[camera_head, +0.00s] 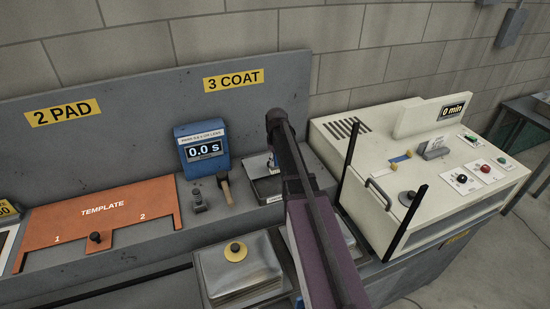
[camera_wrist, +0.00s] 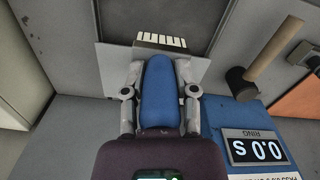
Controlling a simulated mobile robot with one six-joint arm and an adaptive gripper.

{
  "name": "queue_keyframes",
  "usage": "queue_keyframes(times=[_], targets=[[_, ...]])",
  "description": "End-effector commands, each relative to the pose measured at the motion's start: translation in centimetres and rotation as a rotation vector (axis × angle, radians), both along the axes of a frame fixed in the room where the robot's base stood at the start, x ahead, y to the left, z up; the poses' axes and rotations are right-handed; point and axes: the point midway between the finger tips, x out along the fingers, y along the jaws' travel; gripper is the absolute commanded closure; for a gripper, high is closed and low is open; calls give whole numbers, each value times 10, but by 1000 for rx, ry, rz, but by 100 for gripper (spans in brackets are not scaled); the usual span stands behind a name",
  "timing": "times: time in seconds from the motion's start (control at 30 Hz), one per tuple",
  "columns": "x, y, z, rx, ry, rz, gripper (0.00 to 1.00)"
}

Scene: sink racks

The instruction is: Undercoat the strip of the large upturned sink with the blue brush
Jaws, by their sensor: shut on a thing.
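In the head view my arm hides most of the gripper, with a bit of blue and white beside the tray (camera_head: 262,191). A grey metal box-like shape with a yellow disc and black knob (camera_head: 238,262), perhaps an upturned sink, stands at the front. Another grey metal shape is partly hidden behind my arm. I cannot make out the strip.
A blue timer reading 0.0 s (camera_head: 203,148) and a mallet (camera_head: 226,190) stand left of the tray. An orange template (camera_head: 100,215) lies farther left. A cream machine with black posts (camera_head: 425,165) stands at the right.

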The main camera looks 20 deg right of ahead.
Motion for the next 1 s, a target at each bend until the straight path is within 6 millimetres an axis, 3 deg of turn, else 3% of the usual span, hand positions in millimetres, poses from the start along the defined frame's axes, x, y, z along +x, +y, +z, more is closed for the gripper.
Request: queue_keyframes(times=[0.47, 1.0], targets=[[0, 0, -8, 0, 0, 1, 100], [0, 1, -48, 0, 0, 2, 100]])
